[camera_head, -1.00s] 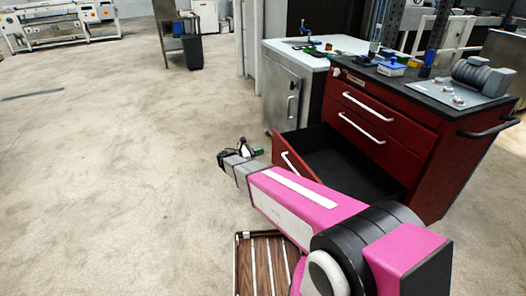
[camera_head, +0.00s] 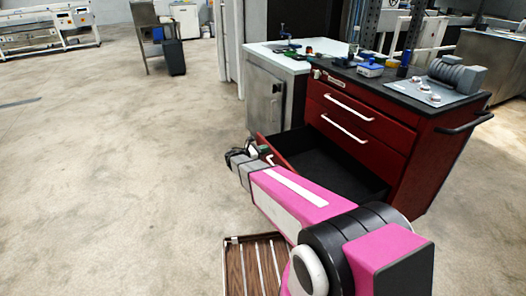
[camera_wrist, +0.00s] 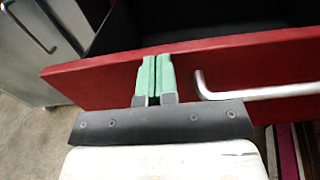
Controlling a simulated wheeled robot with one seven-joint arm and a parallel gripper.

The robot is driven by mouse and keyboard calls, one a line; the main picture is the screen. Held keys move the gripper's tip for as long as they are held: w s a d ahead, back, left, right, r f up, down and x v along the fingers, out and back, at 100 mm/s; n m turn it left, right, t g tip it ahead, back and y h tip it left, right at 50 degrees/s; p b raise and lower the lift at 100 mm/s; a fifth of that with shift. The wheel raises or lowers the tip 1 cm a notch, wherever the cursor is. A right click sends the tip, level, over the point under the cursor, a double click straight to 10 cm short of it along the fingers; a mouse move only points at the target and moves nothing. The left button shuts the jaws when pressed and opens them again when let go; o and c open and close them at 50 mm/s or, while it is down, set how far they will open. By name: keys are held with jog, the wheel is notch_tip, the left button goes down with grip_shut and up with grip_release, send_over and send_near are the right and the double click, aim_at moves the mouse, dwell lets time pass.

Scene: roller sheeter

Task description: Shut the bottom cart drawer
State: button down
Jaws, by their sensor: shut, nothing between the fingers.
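The red cart (camera_head: 350,140) stands at right with its bottom drawer (camera_head: 322,171) pulled out and its black inside bare. The drawer's red front panel (camera_wrist: 105,82) and its silver bar handle (camera_wrist: 260,92) fill much of the wrist view. My gripper (camera_head: 259,150) is at the left end of the drawer front. In the wrist view its green fingertips (camera_wrist: 155,76) are pressed together and empty. They lie against or just before the panel, left of the handle; I cannot tell whether they touch.
A wood-slatted rack (camera_head: 257,262) lies on the floor below my arm. A grey cabinet (camera_head: 272,92) with a white top stands beside the cart. Tools and a grey roller device (camera_head: 456,75) rest on the cart top. The floor at left is clear.

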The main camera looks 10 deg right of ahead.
jog(key=x, duration=2.7)
jog(key=shift+d, duration=0.3)
jog(key=shift+a+f, duration=0.1)
